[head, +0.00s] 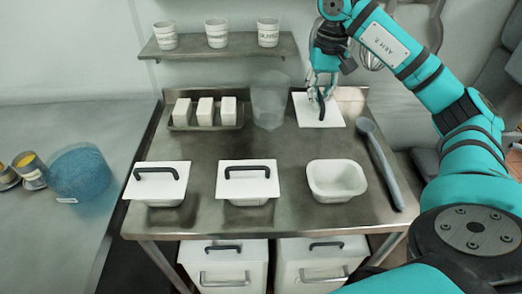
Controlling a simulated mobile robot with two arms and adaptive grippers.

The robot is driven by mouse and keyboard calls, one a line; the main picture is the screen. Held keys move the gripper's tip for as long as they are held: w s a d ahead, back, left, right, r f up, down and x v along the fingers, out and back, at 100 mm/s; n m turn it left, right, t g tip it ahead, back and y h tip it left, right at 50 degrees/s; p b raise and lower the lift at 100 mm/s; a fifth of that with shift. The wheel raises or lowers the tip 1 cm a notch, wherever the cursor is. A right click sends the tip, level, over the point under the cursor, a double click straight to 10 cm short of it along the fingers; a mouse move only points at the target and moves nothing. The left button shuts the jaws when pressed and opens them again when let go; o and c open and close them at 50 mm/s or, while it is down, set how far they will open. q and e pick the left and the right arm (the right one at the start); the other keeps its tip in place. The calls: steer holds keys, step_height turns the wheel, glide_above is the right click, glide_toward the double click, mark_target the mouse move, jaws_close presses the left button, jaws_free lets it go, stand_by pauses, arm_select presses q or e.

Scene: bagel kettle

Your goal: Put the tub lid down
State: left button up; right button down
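A square white tub lid (307,116) with a dark handle is at the back right of the metal table. It looks level, at or just above the tabletop; a gap cannot be made out. My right gripper (321,96) comes down from above with its fingers at the handle. Whether they are closed on it is too small to tell. An open white tub (336,181) stands uncovered at the front right of the table. Two other tubs carry lids with dark handles: the left lid (158,187) and the middle lid (248,186). My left gripper is not in view.
A grey long-handled utensil (380,165) lies along the table's right side. A clear container (269,102) stands left of the lid. A tray (192,126) holds three white blocks. A shelf (193,50) with three cups hangs above. The table's middle is clear.

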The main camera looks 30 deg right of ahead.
steer(key=f, duration=1.3)
steer(key=shift+s+d+f, duration=0.15)
steer(key=shift+s+d, duration=0.05)
steer(key=w+a+p, duration=0.1)
steer(key=a, duration=0.1)
steer(key=w+a+p, duration=0.1)
steer(key=w+a, duration=0.1)
steer(key=a, duration=0.1)
steer(key=w+a+p, duration=0.1)
steer(key=w+a, duration=0.1)
steer(key=a, duration=0.1)
steer(key=w+a+p, duration=0.1)
steer(key=w+a, duration=0.1)
steer(key=a, duration=0.1)
steer(key=shift+a+p, duration=0.1)
steer(key=shift+p, duration=0.25)
steer(key=shift+f+p, duration=0.3)
steer(key=shift+f, duration=0.35)
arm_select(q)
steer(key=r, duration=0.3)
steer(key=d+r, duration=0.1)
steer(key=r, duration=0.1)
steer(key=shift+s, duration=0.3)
arm_select(e)
steer(key=shift+s, duration=0.1)
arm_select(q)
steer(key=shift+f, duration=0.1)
